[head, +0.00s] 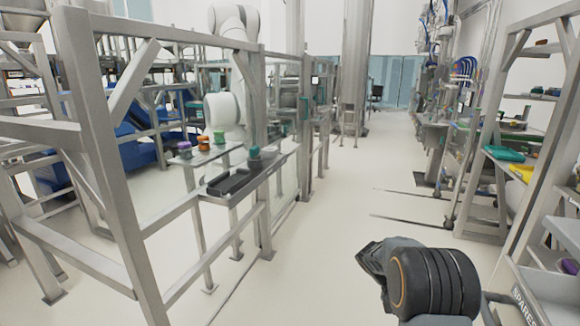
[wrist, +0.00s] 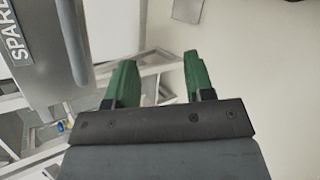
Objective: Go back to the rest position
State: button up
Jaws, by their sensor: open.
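In the wrist view my gripper (wrist: 158,62) shows as two green fingers on a dark mount. The fingers stand apart with nothing between them. In the head view part of my dark arm is at the lower right, over the pale floor; the green fingers cannot be made out there. A grey panel marked with letters beginning "SPAR" (wrist: 40,45) is at the upper left of the wrist view, beside the left finger. No bin is seen in my gripper.
A shelving rack (head: 500,90) with a green item (head: 504,153) and a yellow item (head: 521,173) stands on the right. A metal frame (head: 110,150) fills the left, with small coloured pots (head: 203,144) on a ledge. The pale floor (head: 335,210) between them is clear.

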jog(key=s+a+r+n+t+y+p, duration=0.1)
jog(key=s+a+r+t+y+p, duration=0.3)
jog(key=a+r, duration=0.4)
jog(key=s+a+r+n+t+y+p, duration=0.2)
jog(key=s+a+r+t+y+p, duration=0.2)
jog(key=r, duration=0.9)
jog(key=s+a+t+p, duration=0.3)
jog(key=s+a, duration=0.1)
jog(key=a, duration=0.1)
jog(key=shift+s+a+t, duration=0.2)
jog(key=shift+a+t, duration=0.05)
jog(key=shift+t, duration=0.05)
